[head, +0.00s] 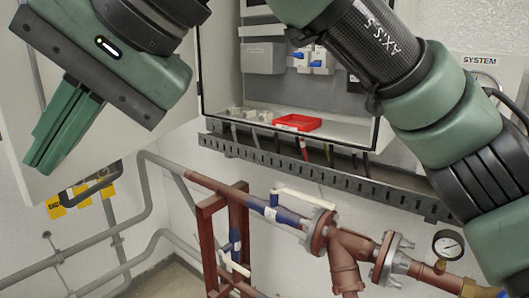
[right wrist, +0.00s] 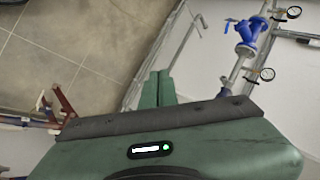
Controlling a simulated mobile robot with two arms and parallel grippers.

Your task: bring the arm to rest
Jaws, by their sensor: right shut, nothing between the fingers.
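My right gripper (head: 41,160) hangs at the upper left of the head view, in front of the open cabinet door, with its green fingers pointing down and left. The fingers are together and hold nothing. In the right wrist view the closed fingers (right wrist: 160,75) point up the picture, over the floor and pipes. My right arm (head: 385,60) runs from the right edge up past the top, and its middle part is out of frame. My left gripper does not show.
An open wall cabinet (head: 345,128) holds a red tray (head: 297,122). Below it are a slotted duct (head: 300,166), pipes with a blue-handled section and flange (head: 321,231), and a pressure gauge (head: 448,244). A blue valve body (right wrist: 247,32) shows in the wrist view. Floor (right wrist: 90,50) is clear there.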

